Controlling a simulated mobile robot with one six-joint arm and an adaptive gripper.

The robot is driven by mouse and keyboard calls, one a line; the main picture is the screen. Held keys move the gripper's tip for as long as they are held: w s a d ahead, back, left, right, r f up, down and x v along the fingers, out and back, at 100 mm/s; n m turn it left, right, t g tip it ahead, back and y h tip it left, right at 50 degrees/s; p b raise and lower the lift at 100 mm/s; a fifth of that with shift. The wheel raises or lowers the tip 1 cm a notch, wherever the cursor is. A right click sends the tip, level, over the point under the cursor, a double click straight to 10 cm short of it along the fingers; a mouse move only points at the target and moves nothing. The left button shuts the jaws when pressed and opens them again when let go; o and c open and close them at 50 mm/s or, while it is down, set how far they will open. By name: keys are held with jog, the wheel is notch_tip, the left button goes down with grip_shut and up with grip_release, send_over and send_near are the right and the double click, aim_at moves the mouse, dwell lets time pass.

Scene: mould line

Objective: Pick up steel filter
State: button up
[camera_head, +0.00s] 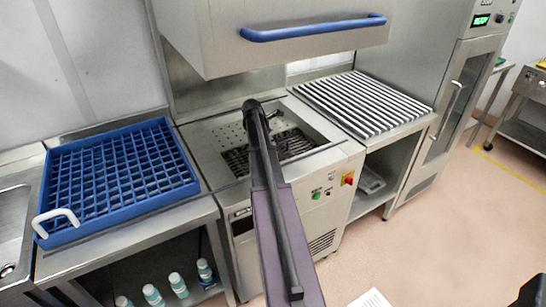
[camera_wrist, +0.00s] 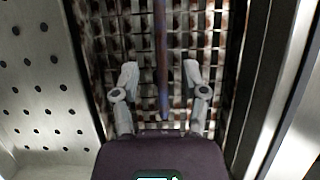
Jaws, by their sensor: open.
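The steel filter (camera_wrist: 205,28) looks like a square-celled metal mesh with brown stains, set in a recess in the machine top; part of it shows in the head view as a dark grid (camera_head: 294,143). My gripper (camera_wrist: 160,76) is open above the mesh, one finger on each side. A thin dark bar (camera_wrist: 161,50) runs lengthwise between the fingers, apart from both. I cannot tell whether the bar belongs to the filter. In the head view my arm hides part of the recess.
A perforated steel plate (camera_wrist: 35,75) lies left of the recess. The raised hood with a blue handle (camera_head: 315,28) hangs above the machine. A blue rack (camera_head: 115,175) sits on the left counter, and a slatted shelf (camera_head: 362,100) is at the right.

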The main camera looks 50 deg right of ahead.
jog(key=shift+b+x, duration=0.65)
jog(key=shift+x, duration=0.25)
jog(key=shift+b+x, duration=0.95)
jog(key=shift+x, duration=0.1)
jog(key=shift+a, duration=0.1)
grip_shut()
